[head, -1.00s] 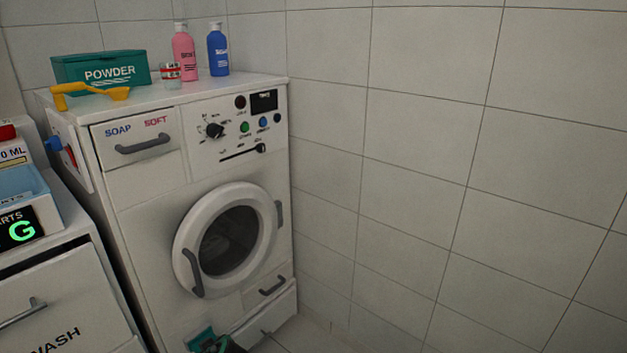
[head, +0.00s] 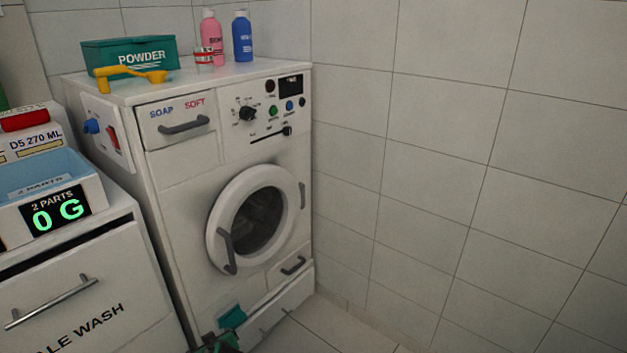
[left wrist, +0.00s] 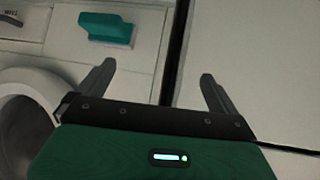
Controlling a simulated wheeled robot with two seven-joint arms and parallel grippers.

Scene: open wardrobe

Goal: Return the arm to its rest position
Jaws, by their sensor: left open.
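My left gripper (head: 218,341) shows only in part at the bottom edge of the head view, low in front of the washing machine (head: 180,225). In the left wrist view its two fingers (left wrist: 156,75) are spread apart with nothing between them. A teal piece (head: 232,316) sits low on the machine's front, just above the gripper in the head view. It also shows in the left wrist view (left wrist: 112,27), beyond the fingers and apart from them. Most of my left arm is out of the picture. My right gripper is not in view.
A white cabinet (head: 70,265) with a drawer stands to the left, bearing a scale (head: 60,210) reading 0 G. A powder box (head: 128,60), yellow tool (head: 130,75), pink bottle (head: 211,40) and blue bottle (head: 242,38) stand on the machine. A tiled wall (head: 450,150) is at right.

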